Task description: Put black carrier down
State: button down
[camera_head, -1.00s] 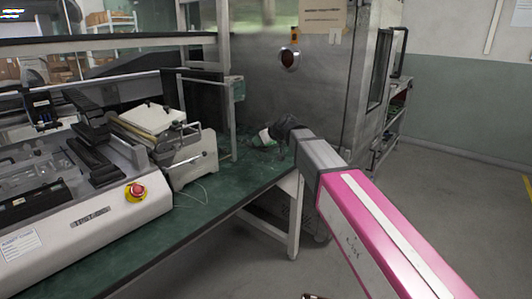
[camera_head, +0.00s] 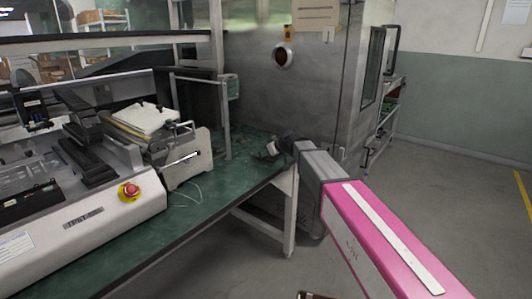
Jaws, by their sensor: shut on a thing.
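My arm reaches in from the lower right, and my gripper (camera_head: 277,148) is small and dark at its far end. It is over the far right part of the green bench (camera_head: 205,205), close to the metal cabinet. A small pale patch shows at the gripper's left side. The gripper is shut on a dark thing that I take for the black carrier; its outline merges with the gripper, and my arm hides part of that area. I cannot tell whether the carrier touches the bench top.
A lab machine (camera_head: 70,215) with a red stop button (camera_head: 129,190) fills the bench's left side. A pale box-shaped device (camera_head: 185,160) stands behind it. A metal upright (camera_head: 226,120) rises left of my gripper. A large steel cabinet (camera_head: 290,95) stands behind. The floor at right is open.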

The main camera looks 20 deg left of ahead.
jog(key=c, duration=1.1)
grip_release()
jog(key=shift+f, duration=0.1)
jog(key=v, duration=1.2)
jog(key=s+d+f+m+g+h, duration=0.1)
jog(key=s+d+f+m+h, duration=0.25)
jog(key=d+f, duration=0.7)
jog(key=s+d+f+m+g+h, duration=0.15)
jog(key=s+d+f+m, duration=0.25)
jog(key=d+f, duration=0.6)
jog(key=s+d+f+m+h, duration=0.1)
jog(key=s+d+f+m, duration=0.1)
jog(key=d, duration=0.4)
jog(key=s+d+f+m+g+h, duration=0.1)
jog(key=s+d+f+m+h, duration=0.1)
jog(key=s+d+f, duration=0.2)
jog(key=s+d+f+m+g+h, duration=0.1)
jog(key=s+d+f+m+h, duration=0.1)
jog(key=s+d, duration=0.4)
jog(key=shift+s+d+f, duration=0.1)
jog(key=shift+d+f, duration=0.2)
jog(key=shift+d, duration=0.25)
jog(key=shift+s+d+f, duration=0.1)
jog(key=shift+d+f, duration=0.2)
jog(key=shift+d, duration=0.3)
